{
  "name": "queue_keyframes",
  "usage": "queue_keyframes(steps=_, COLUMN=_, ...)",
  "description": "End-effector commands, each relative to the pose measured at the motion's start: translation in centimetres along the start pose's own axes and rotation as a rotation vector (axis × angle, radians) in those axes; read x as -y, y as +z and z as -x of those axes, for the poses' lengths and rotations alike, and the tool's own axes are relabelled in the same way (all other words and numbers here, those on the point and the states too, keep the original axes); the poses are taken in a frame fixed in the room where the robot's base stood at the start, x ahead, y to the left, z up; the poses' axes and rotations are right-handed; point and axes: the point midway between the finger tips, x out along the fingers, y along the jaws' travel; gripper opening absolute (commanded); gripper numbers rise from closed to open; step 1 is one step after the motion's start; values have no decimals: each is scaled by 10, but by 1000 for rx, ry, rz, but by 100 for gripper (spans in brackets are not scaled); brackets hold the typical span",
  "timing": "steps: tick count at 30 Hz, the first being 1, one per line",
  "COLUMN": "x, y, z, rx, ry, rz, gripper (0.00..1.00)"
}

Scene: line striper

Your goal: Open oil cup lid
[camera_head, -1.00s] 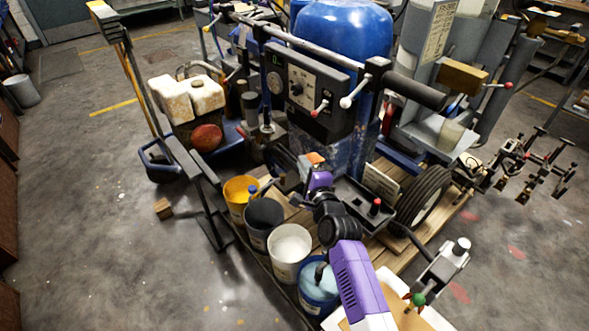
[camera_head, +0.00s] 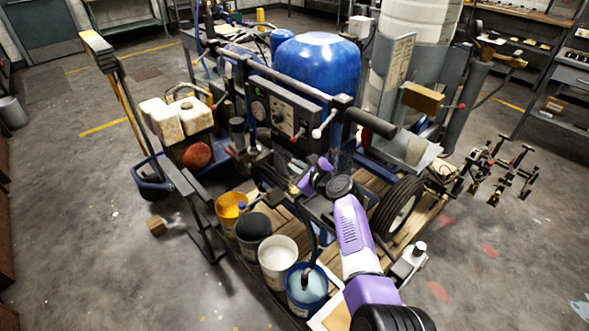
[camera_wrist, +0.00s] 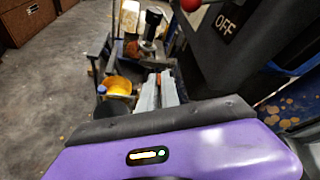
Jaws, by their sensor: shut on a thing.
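In the wrist view, my gripper (camera_wrist: 160,92) reaches forward with its two grey fingers close together. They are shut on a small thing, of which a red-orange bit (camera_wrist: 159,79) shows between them. I cannot tell whether this is the oil cup lid. In the head view, my purple wrist (camera_head: 325,166) is low in front of the striper's control panel (camera_head: 290,110); the fingertips are small and hard to make out there. The oil cup itself is not clearly seen in either view.
A yellow bucket (camera_head: 229,207), a black-filled bucket (camera_head: 252,226), a white bucket (camera_head: 278,260) and a blue bucket (camera_head: 306,292) stand in a row left of my arm. A black wheel (camera_head: 398,206) is to the right. Open floor lies at left.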

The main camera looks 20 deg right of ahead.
Motion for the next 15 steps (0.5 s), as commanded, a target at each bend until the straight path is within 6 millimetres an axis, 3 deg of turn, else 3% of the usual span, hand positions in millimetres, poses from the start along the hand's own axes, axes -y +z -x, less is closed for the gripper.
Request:
queue_keyframes(steps=3, x=11, y=0, z=0, rx=-1, ry=-12, rz=2, gripper=0)
queue_keyframes(steps=15, x=21, y=-3, z=0, rx=-2, ry=-17, rz=5, gripper=0)
